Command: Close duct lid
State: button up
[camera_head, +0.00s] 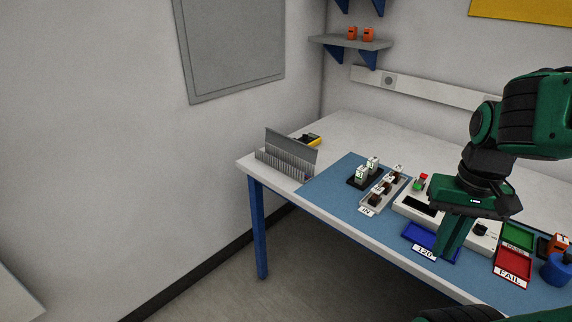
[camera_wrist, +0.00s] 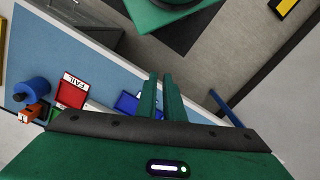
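The grey slotted duct (camera_head: 283,167) stands at the left end of the table. Its flat grey lid (camera_head: 292,146) is raised along the back, tilted up, so the duct is open on top. My gripper (camera_head: 450,248) is far to the right of the duct, above the blue mat's front edge, pointing down near the blue tray. In the wrist view, my gripper's two green fingers (camera_wrist: 160,80) are nearly parallel with a narrow gap and nothing between them. The duct and lid are not clearly visible in the wrist view.
Between duct and gripper are a grey IN rack (camera_head: 384,191), a black holder (camera_head: 365,178) with white parts and a white test box (camera_head: 418,206). A yellow-black item (camera_head: 308,140) lies behind the duct. The blue tray (camera_head: 420,236) and red FAIL tray (camera_head: 513,268) are near the gripper.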

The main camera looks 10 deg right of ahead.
jog(key=o, duration=0.5)
jog(key=shift+s+d+r, duration=0.1)
jog(key=shift+s+r, duration=0.2)
jog(key=shift+r, duration=0.1)
jog(key=shift+o, duration=0.4)
jog(key=w, duration=0.1)
jog(key=w+r, duration=0.1)
jog(key=w, duration=0.2)
jog(key=shift+w+d+r, duration=0.15)
jog(key=shift+d+r, duration=0.15)
jog(key=shift+r, duration=0.05)
jog(key=m+t+y, duration=0.3)
jog(key=m+y, duration=0.2)
jog(key=y, duration=0.2)
send_near(292, 144)
jog(key=w+a+f, duration=0.3)
jog(key=w+f, duration=0.1)
jog(key=f, duration=0.2)
jog(key=shift+a, duration=0.15)
jog(key=shift+r, duration=0.1)
grip_shut()
